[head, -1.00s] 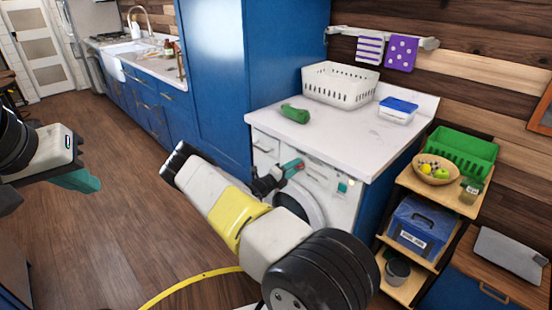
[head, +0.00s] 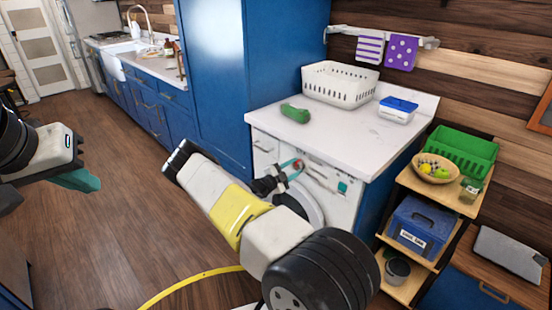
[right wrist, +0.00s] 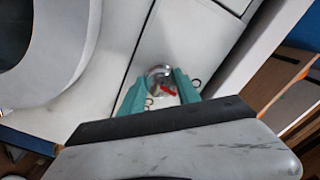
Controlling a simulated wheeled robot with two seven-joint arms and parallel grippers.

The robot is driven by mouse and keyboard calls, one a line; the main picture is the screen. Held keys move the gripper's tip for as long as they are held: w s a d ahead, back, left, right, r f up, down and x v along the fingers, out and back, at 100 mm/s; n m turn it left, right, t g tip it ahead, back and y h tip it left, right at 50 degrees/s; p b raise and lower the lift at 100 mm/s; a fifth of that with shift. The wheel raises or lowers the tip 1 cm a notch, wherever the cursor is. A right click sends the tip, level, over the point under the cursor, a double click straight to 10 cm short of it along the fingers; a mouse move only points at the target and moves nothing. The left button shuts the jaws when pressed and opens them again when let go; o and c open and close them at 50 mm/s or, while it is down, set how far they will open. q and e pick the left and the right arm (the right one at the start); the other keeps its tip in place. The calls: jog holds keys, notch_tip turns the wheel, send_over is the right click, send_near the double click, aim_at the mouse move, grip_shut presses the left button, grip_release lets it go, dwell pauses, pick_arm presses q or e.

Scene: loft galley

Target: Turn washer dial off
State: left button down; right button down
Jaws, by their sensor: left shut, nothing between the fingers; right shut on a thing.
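The white washer (head: 345,205) stands under the counter, with its round door below the control panel. Its dial (right wrist: 158,74), a round silver-grey knob with a red mark, sits between the teal fingers of my right gripper (right wrist: 160,80) in the right wrist view. That gripper is shut on the dial. In the head view my right gripper (head: 293,170) is at the washer's upper front, and its fingers partly hide the dial. My left gripper (head: 76,181) is shut and empty at the far left, away from the washer.
The countertop (head: 335,130) holds a white basket (head: 340,84), a green item (head: 295,113) and a blue-lidded box (head: 398,109). A shelf rack (head: 440,190) with a green crate (head: 462,150) stands right of the washer. Open wood floor lies to the left.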

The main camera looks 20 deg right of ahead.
jog(key=shift+a+n, duration=0.1)
jog(key=shift+n, duration=0.5)
jog(key=shift+f, duration=0.1)
jog(key=c, duration=0.9)
grip_release()
jog(key=v, duration=0.7)
jog(key=shift+s+a, duration=0.15)
jog(key=shift+a, duration=0.25)
